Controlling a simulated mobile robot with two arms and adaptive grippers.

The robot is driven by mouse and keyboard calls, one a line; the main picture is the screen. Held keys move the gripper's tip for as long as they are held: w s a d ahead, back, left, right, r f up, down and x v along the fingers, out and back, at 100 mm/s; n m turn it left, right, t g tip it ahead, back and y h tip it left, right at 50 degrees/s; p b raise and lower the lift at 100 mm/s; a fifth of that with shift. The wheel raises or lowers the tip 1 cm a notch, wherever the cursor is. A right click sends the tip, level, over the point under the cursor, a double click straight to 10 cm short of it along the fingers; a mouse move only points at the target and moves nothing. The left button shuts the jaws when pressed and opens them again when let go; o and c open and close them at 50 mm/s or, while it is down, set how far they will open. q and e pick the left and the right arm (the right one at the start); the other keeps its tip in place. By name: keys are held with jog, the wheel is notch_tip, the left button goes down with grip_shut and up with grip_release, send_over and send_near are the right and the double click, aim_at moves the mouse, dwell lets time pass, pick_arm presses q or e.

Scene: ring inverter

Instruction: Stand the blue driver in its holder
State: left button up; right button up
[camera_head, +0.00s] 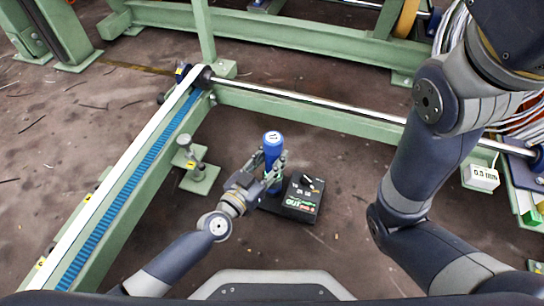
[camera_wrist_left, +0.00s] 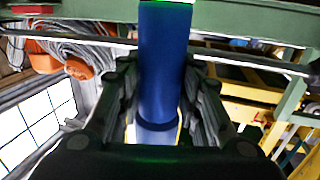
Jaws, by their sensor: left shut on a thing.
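The blue driver (camera_head: 272,140) stands roughly upright in my left gripper (camera_head: 273,173), its pale-marked top end showing above the fingers. In the left wrist view the driver (camera_wrist_left: 163,55) is a blue cylinder between the two dark fingers of my left gripper (camera_wrist_left: 163,85). A black box (camera_head: 302,198) with "OUT" lettering and small items on its top is on the floor just right of the gripper. The driver's lower end is hidden behind the gripper in the head view, so I cannot tell whether it touches a holder. My right gripper is out of frame.
A green frame with a blue toothed strip (camera_head: 132,180) runs along the left. A metal rod and green beam (camera_head: 310,112) cross behind. A small green stand (camera_head: 198,178) is left of the gripper. A white "0.3 mm" box (camera_head: 481,177) is at right. Floor shows between.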

pick_arm(q)
jog(key=shift+w+f, duration=0.1)
jog(key=shift+f, duration=0.2)
dwell(0.7)
jog(key=o, duration=1.3)
jog(key=shift+f, duration=0.25)
jog(key=v, duration=1.2)
jog(key=shift+r, duration=0.2)
